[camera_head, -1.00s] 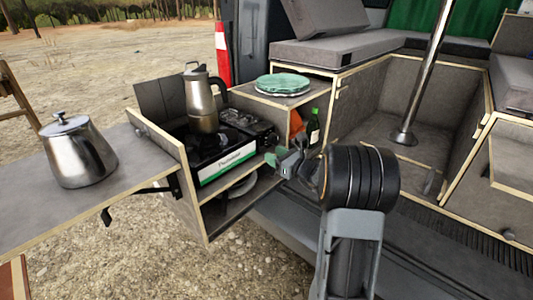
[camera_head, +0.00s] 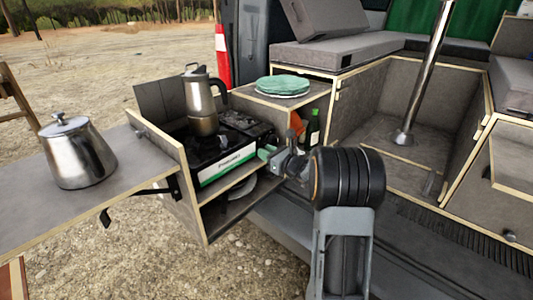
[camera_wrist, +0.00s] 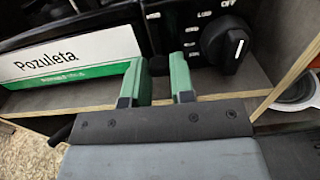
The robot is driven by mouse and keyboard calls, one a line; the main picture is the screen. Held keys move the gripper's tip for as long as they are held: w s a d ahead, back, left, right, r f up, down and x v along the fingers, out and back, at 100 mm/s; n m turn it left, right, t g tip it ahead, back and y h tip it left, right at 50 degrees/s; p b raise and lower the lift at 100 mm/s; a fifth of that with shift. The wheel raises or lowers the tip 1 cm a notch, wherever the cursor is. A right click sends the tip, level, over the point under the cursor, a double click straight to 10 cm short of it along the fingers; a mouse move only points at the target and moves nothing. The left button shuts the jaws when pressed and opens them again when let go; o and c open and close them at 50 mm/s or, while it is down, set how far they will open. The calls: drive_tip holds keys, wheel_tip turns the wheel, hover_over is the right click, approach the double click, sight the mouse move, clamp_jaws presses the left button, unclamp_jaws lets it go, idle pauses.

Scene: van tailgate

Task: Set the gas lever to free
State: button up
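The green and white camp stove (camera_head: 228,165) sits on the upper shelf of the pull-out kitchen box; its panel also shows in the wrist view (camera_wrist: 80,60). A black knob (camera_wrist: 228,46) with a white mark is on the stove's dark front, to the right of my gripper. My gripper (camera_wrist: 160,82) has two green fingers, spread apart at the stove's front. A small dark part (camera_wrist: 158,65) shows between the fingertips; it may be the gas lever, but I cannot tell whether the fingers touch it. In the head view my gripper (camera_head: 266,156) is at the stove's right end.
A moka pot (camera_head: 202,105) stands on the stove. A steel kettle (camera_head: 76,155) is on the side table (camera_head: 40,215). Green plates (camera_head: 282,86) lie on the cabinet top, above a bottle (camera_head: 313,130). A wooden edge (camera_wrist: 295,70) lies right of the knob.

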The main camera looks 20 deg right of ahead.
sight(259, 141)
clamp_jaws()
wheel_tip(259, 141, up, 4)
drive_tip(key=shift+f+p, duration=0.25)
drive_tip(key=shift+p, duration=0.75)
drive_tip(key=shift+f, duration=0.1)
drive_tip(key=shift+o, duration=2.4)
unclamp_jaws()
drive_tip(key=v, duration=1.4)
drive_tip(key=shift+p, duration=0.45)
